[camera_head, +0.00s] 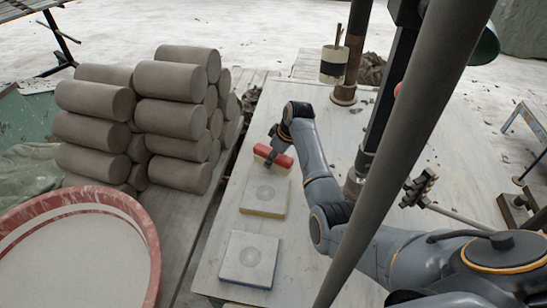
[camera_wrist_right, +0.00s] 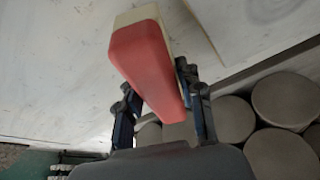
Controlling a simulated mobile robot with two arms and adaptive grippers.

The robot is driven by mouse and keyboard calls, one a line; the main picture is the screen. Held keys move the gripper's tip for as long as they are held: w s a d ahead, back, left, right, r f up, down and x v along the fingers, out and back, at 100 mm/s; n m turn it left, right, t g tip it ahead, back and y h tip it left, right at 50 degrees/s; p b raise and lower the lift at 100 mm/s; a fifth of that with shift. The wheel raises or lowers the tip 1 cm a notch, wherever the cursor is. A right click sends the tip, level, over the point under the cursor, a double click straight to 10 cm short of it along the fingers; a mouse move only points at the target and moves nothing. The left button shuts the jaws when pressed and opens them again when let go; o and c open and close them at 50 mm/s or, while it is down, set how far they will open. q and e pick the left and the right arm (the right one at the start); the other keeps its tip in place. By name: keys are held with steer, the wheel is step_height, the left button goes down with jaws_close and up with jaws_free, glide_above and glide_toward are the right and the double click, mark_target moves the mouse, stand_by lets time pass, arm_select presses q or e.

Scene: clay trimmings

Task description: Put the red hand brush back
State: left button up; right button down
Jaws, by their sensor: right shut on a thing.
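The red hand brush (camera_head: 280,159) has a red body and a cream part along one side. In the head view it is above or on the pale table near its left edge, just behind a square slab (camera_head: 263,210). I cannot tell whether it touches the table. My right gripper (camera_head: 271,160) is shut on the brush from above. In the right wrist view the brush (camera_wrist_right: 145,62) sticks out from between the two fingers of the right gripper (camera_wrist_right: 162,100). My left gripper is not in view.
A second square slab (camera_head: 249,259) lies nearer on the table (camera_head: 330,120). Stacked grey clay cylinders (camera_head: 172,82) stand left of it. A red-rimmed round tub (camera_head: 148,225) is front left.

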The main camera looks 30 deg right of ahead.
steer(key=shift+f+b, duration=0.3)
steer(key=shift+f, duration=0.35)
steer(key=c, duration=0.8)
jaws_free()
steer(key=v, duration=1.2)
steer(key=shift+r, duration=0.1)
